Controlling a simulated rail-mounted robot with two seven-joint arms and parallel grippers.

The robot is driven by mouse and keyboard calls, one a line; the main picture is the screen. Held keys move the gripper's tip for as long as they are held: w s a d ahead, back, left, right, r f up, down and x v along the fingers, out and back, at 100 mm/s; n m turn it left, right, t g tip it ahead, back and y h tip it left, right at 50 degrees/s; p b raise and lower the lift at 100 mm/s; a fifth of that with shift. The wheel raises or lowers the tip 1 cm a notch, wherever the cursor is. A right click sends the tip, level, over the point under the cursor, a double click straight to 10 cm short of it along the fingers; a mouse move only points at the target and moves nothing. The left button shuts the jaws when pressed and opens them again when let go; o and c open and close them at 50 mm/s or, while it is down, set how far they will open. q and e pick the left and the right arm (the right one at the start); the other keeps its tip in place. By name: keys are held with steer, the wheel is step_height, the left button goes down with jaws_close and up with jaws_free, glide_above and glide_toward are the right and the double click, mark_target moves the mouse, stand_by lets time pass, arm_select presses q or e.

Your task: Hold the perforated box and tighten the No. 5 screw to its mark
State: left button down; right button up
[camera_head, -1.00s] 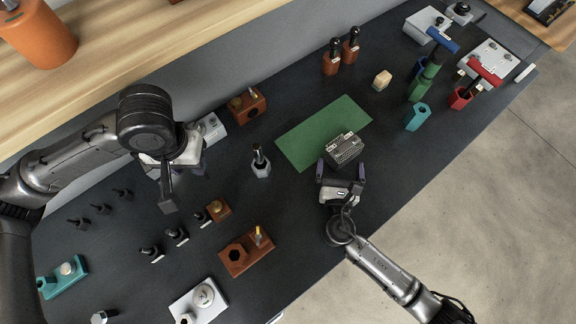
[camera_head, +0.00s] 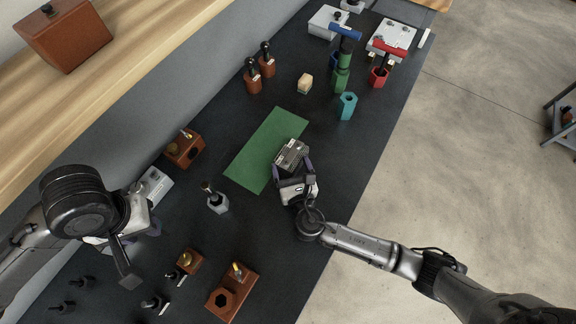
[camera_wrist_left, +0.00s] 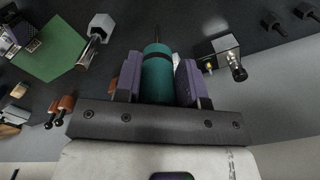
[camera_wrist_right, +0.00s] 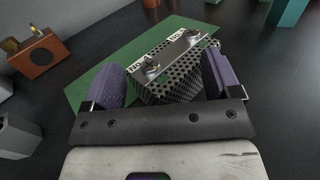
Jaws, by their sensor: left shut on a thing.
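The perforated box (camera_head: 291,155), grey with small holes, stands near the green mat's near edge. In the right wrist view (camera_wrist_right: 165,82) the box lies between the fingers, with a narrow gap at the left one. My left gripper (camera_wrist_left: 159,80) is shut on a teal screwdriver handle (camera_wrist_left: 157,72), with a thin shaft beyond it. The head view hides that tool behind the left arm.
The green mat (camera_head: 253,151) lies mid-table. A grey hexagonal holder (camera_head: 217,203) with a tool, brown blocks (camera_head: 184,149) (camera_head: 233,293) and small dark pieces stand at the left. Teal (camera_head: 347,106), green and red tool holders stand at the far right.

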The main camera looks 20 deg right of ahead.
steer(key=shift+s+d+f, duration=0.1)
steer(key=shift+s+f, duration=0.05)
steer(key=shift+s, duration=0.05)
steer(key=c, duration=1)
steer(key=o, duration=1.2)
steer(key=shift+w, duration=0.3)
steer(key=shift+r+p, duration=0.45)
steer(key=shift+p, duration=0.1)
steer(key=shift+s, duration=0.1)
steer(key=shift+s+f, duration=0.15)
steer(key=c, duration=1.2)
steer(key=shift+c, duration=0.3)
steer(key=shift+f, duration=0.15)
